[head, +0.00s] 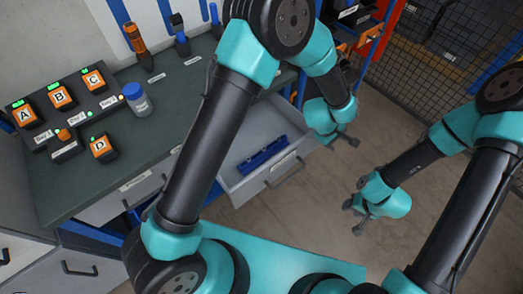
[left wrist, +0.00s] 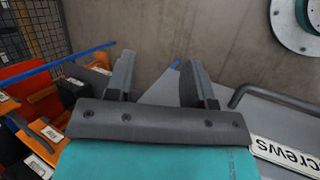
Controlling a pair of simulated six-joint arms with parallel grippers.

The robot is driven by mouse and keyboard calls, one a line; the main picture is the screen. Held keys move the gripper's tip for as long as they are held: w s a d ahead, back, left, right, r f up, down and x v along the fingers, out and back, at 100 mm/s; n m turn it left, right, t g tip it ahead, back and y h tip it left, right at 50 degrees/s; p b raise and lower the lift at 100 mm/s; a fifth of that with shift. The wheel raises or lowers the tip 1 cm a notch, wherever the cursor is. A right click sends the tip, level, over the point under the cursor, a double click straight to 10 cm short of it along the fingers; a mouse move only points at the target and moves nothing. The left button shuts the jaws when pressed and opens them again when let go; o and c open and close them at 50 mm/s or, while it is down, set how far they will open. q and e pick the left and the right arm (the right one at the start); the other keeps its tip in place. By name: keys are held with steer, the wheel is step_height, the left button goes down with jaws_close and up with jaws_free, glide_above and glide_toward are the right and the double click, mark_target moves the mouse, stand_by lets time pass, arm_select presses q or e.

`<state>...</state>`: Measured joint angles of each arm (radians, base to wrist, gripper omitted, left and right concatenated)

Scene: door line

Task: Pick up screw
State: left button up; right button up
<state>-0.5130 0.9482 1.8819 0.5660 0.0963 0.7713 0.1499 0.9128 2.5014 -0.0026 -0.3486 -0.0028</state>
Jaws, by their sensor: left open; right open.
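I cannot make out a screw in either view. A grey drawer (head: 235,187) stands open below the workbench, with a blue holder (head: 262,154) inside it. In the left wrist view a label reading "screws" (left wrist: 288,155) is on a drawer front beside a dark handle. My left gripper (head: 346,138) is open and empty, just right of the open drawer; its two fingers also show in the left wrist view (left wrist: 156,78), apart, over the floor. My right gripper (head: 357,219) is open and empty, lower and further right, above the floor.
The workbench (head: 190,95) carries orange units marked A, B, C (head: 93,79) and D (head: 99,149), a white-and-blue bottle (head: 137,99) and upright tools. Orange shelving with bins (left wrist: 38,105) stands beside my left gripper. A mesh fence (head: 430,60) is behind. Floor between is clear.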

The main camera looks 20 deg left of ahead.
arm_select(q)
steer(key=a+r+m+g+y, duration=0.1)
steer(key=a+m, duration=0.3)
steer(key=a+r+m+g+y, duration=0.2)
steer(key=a+m, duration=0.2)
steer(key=m, duration=0.1)
steer(key=a+r+m+g+y, duration=0.1)
steer(key=a+m+g, duration=0.1)
steer(key=a+m, duration=0.2)
steer(key=shift+s+r+y, duration=0.25)
steer(key=shift+s+y, duration=0.05)
steer(key=shift+s, duration=0.1)
steer(key=a+r+m+y, duration=0.2)
steer(key=a+m+y, duration=0.2)
steer(key=a+m, duration=0.2)
steer(key=shift+w+a+y, duration=0.3)
steer(key=shift+a+y, duration=0.1)
steer(key=shift+f+g, duration=0.15)
steer(key=shift+g, duration=0.15)
glide_above(264, 151)
steer(key=w+d, duration=0.2)
steer(key=f, duration=1.1)
steer(key=shift+s, duration=0.2)
